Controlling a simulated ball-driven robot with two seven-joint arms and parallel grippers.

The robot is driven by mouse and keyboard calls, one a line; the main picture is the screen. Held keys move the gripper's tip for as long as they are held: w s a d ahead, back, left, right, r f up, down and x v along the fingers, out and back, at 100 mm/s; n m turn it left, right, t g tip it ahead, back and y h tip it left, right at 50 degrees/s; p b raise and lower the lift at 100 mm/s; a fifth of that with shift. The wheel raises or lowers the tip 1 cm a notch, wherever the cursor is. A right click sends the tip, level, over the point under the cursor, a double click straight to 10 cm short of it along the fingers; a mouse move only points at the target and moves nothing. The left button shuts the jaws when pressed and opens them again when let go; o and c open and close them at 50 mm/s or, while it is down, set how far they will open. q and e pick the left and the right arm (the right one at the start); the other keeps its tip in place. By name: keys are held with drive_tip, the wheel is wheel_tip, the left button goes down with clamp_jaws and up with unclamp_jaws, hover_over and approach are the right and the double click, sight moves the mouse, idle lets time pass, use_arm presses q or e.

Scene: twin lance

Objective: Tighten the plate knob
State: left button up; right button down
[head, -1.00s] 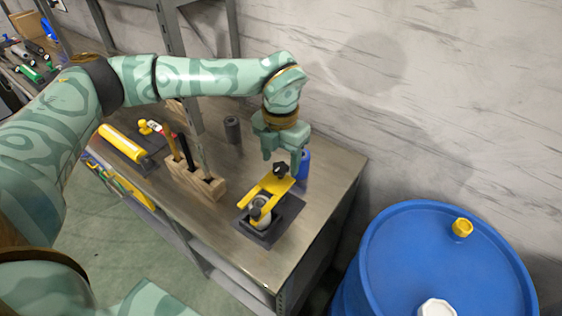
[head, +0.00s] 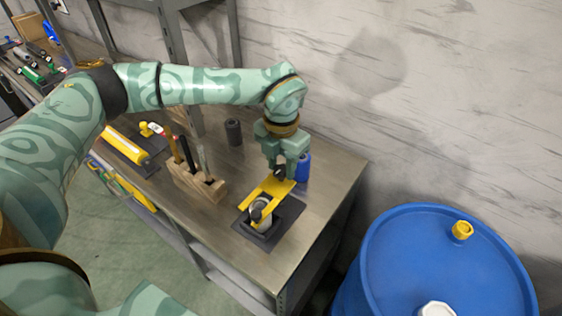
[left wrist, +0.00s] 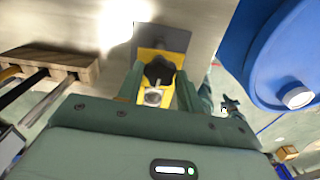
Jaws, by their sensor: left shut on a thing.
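The yellow plate (head: 264,189) lies at a slant over a dark fixture (head: 289,212) near the bench's right end. A black lobed knob (head: 280,173) sits at its far end, mostly hidden by my gripper in the head view. My left gripper (head: 280,170) points down and is shut on this knob. In the left wrist view the knob (left wrist: 159,70) sits between the two fingers, with the yellow plate (left wrist: 172,40) behind it. A second dark knob (head: 256,213) stands at the near end, over a pale round part. My right gripper does not show.
A wooden block (head: 196,184) with upright tools stands left of the plate. A blue container (head: 303,167) stands close behind the gripper. A large blue barrel (head: 440,265) stands right of the bench.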

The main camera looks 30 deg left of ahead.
use_arm(q)
drive_tip(key=m+p, duration=0.3)
drive_tip(key=shift+r+m, duration=0.3)
drive_tip(key=m+p, duration=0.3)
drive_tip(key=m, duration=0.1)
drive_tip(key=shift+w+m, duration=0.1)
drive_tip(key=shift+m, duration=0.2)
drive_tip(key=m+p, duration=0.2)
drive_tip(key=m, duration=0.2)
drive_tip(key=shift+m, duration=0.3)
drive_tip(key=m+p, duration=0.2)
drive_tip(key=m, duration=0.2)
drive_tip(key=m+p, duration=0.1)
drive_tip(key=m, duration=0.4)
drive_tip(key=shift+f+p, duration=0.1)
drive_tip(key=shift+p, duration=0.25)
drive_tip(key=m+p, duration=0.1)
drive_tip(key=m, duration=0.3)
drive_tip(key=shift+m, duration=0.3)
drive_tip(key=m, duration=0.8)
drive_tip(key=shift+w+m+p, duration=0.1)
drive_tip(key=shift+m+p, duration=0.2)
